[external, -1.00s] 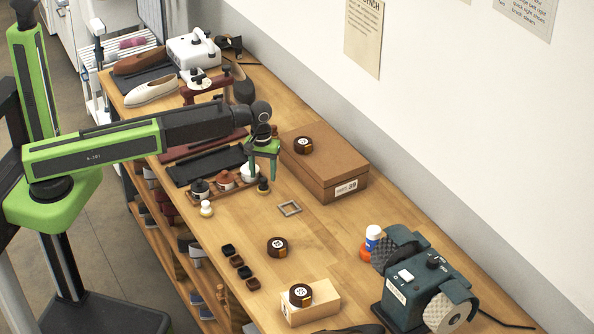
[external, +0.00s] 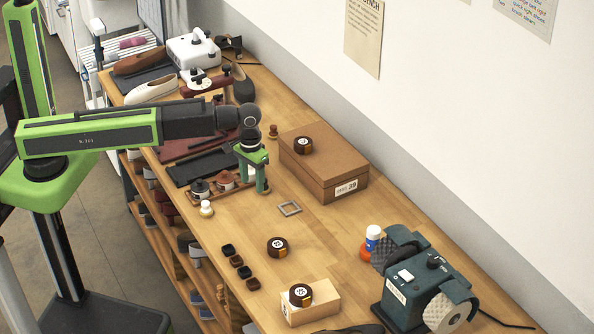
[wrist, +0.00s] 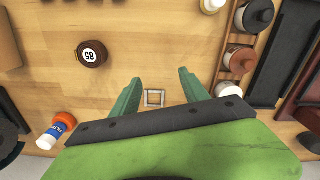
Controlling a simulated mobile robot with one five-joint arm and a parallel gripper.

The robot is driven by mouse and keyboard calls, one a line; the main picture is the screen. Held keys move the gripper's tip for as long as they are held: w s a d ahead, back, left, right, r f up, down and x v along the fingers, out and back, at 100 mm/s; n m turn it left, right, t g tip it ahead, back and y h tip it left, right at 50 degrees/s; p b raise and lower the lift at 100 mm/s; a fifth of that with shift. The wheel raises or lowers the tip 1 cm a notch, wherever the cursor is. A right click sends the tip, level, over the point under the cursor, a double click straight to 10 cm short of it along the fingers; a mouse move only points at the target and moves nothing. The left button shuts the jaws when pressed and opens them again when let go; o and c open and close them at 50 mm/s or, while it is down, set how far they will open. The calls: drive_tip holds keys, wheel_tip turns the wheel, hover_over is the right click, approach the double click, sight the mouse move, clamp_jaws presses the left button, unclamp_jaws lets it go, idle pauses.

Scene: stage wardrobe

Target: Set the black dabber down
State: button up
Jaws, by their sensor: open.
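My gripper (external: 252,180) is open, pointing down over the bench beside the right end of the jar rack. In the wrist view its two green fingers (wrist: 160,93) are spread apart, with nothing visible gripped between the tips. The black dabber does not show clearly now. A small dark bit shows at the foot of the right finger in the external view, but I cannot tell whether it is the dabber. The square grey frame (external: 289,208) lies flat on the bench to the right; in the wrist view (wrist: 154,98) it appears between the fingers.
The rack holds a black jar (external: 200,189) and a brown jar (external: 225,180); a white jar (wrist: 228,89) sits beside them. A white-topped bottle (external: 206,208) stands in front. A brown box (external: 330,180) is behind right. Bare wood surrounds the frame.

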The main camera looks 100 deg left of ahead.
drive_tip(key=s+d+m, duration=0.4)
drive_tip(key=d+m, duration=0.2)
drive_tip(key=d, duration=0.7)
drive_tip(key=s+d+m, duration=0.4)
drive_tip(key=d+m, duration=0.2)
drive_tip(key=d, duration=0.7)
drive_tip(key=shift+d, duration=0.15)
drive_tip(key=shift+w, duration=0.15)
drive_tip(key=shift+c, duration=2)
